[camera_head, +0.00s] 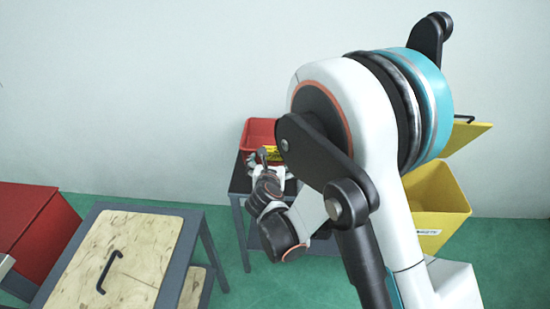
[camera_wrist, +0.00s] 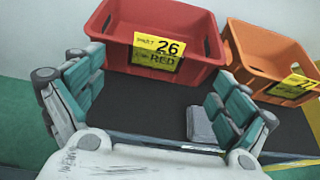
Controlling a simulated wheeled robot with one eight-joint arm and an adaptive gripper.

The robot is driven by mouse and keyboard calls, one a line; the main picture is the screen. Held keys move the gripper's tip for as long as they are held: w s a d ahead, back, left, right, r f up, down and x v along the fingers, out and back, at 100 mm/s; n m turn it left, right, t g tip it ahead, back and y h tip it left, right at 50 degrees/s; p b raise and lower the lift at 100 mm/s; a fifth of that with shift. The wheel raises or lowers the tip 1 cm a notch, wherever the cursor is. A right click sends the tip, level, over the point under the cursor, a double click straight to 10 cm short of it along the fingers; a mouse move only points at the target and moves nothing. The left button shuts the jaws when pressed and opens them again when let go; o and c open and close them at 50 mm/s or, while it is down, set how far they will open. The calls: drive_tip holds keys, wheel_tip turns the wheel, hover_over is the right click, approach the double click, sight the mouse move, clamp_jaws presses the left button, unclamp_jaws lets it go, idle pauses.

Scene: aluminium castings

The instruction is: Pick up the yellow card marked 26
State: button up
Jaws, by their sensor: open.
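The yellow card marked 26 (camera_wrist: 158,52) is on the front wall of a red bin (camera_wrist: 120,45), with the word RED under its number. In the head view the card (camera_head: 273,153) is a small yellow patch, partly covered by my gripper. My gripper (camera_wrist: 158,80) is open, with its fingers to the left and right of the card and nothing between them. The card's face is toward the wrist camera. Whether the fingers touch the bin or card cannot be told.
An orange bin (camera_wrist: 265,50) with a yellow card marked 27 (camera_wrist: 292,86) stands right of the red bin. Both are on a dark table (camera_wrist: 140,115). A grey block (camera_wrist: 200,124) lies in front. A yellow bin (camera_head: 436,195) and a wood-topped table (camera_head: 120,255) stand apart.

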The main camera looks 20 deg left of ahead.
sight(275, 148)
drive_tip(key=shift+r+b+x, duration=0.2)
drive_tip(key=shift+b+x, duration=0.7)
drive_tip(key=shift+x, duration=1.55)
drive_tip(key=shift+r+b+x, duration=0.2)
drive_tip(key=shift+b+x, duration=0.65)
drive_tip(key=shift+x, duration=1.6)
drive_tip(key=shift+w+a, duration=0.1)
drive_tip(key=shift+a, duration=0.05)
drive_tip(key=shift+c, duration=0.3)
drive_tip(key=c, duration=0.8)
